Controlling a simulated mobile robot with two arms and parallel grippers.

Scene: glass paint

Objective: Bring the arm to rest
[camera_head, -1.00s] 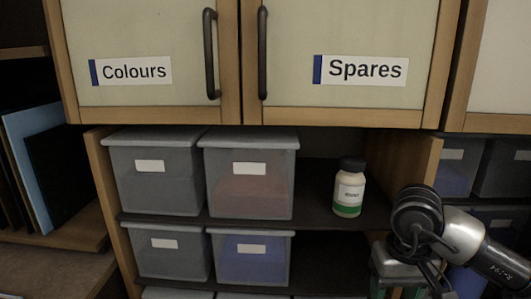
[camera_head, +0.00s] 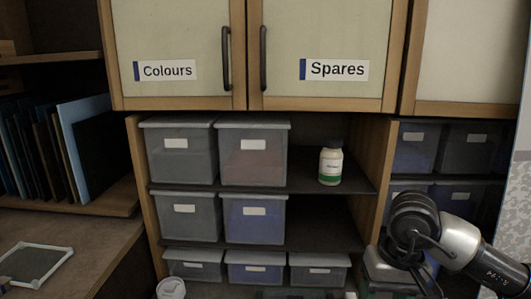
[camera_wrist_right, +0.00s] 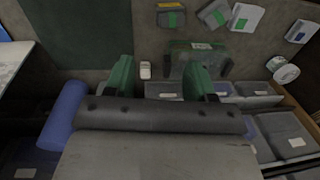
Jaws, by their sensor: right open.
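My right arm (camera_head: 455,240) comes in at the lower right of the head view, bent, with its dark round joint in front of the shelf unit's right side. My right gripper (camera_wrist_right: 160,78) shows in the wrist view with its two green-tipped fingers apart and nothing visible held between them. A greenish clear container (camera_wrist_right: 192,58) lies beyond and partly behind the fingers. My left gripper is in neither view.
A white bottle (camera_head: 330,166) with a dark cap and green band stands on the upper shelf, right of the grey lidded bins (camera_head: 180,160). The Colours (camera_head: 170,40) and Spares (camera_head: 325,45) cupboard doors above are shut. A framed pane (camera_head: 35,264) lies on the left worktop.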

